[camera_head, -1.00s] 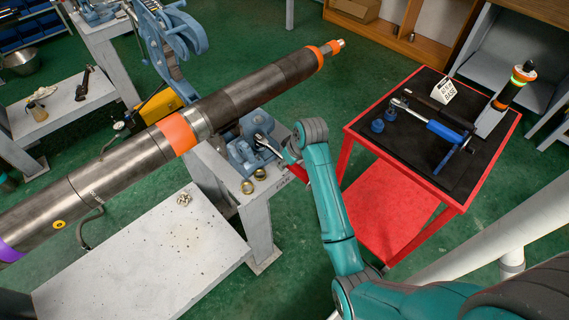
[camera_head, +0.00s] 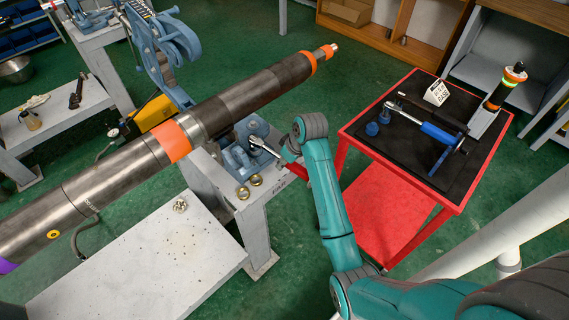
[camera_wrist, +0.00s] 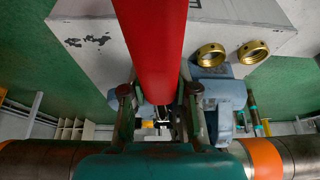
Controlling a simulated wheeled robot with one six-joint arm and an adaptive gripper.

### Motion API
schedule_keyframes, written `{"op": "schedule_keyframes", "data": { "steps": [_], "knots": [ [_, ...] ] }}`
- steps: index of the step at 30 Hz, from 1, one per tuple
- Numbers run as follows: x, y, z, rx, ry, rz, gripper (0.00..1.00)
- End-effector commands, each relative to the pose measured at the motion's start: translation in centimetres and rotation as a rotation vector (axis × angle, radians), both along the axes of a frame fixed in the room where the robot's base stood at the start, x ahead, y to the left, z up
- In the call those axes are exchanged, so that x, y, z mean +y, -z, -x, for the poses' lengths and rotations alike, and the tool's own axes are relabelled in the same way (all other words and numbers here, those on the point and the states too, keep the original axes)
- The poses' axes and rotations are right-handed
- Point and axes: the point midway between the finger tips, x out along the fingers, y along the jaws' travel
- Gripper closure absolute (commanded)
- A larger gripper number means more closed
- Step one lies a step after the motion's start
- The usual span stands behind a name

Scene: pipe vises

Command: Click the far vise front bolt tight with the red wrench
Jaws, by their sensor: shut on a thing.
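My gripper (camera_head: 289,154) is shut on the red wrench. The wrench's red handle (camera_head: 297,168) sticks out to the lower right of the gripper, and its silver head (camera_head: 260,145) reaches left to the blue vise (camera_head: 238,158) on the grey bench. In the wrist view, the red handle (camera_wrist: 155,45) runs between the two fingers (camera_wrist: 160,105), with blue vise parts (camera_wrist: 222,90) behind. The bolt is hidden, so I cannot tell whether the head is seated on it.
A long dark pipe (camera_head: 215,112) with orange bands lies across the left, close to my gripper. Two brass rings (camera_head: 249,186) sit on the bench front. A red cart (camera_head: 440,195) at the right holds a blue-handled wrench (camera_head: 438,132), blue sockets and a lit signal tower.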

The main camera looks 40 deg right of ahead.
Motion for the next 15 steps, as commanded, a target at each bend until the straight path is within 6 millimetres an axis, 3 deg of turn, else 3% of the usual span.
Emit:
{"op": "schedule_keyframes", "data": {
  "steps": [15],
  "knots": [
    [0.0,-2.5,0.0,-0.002,-0.001,0.001,1.0]
  ]
}}
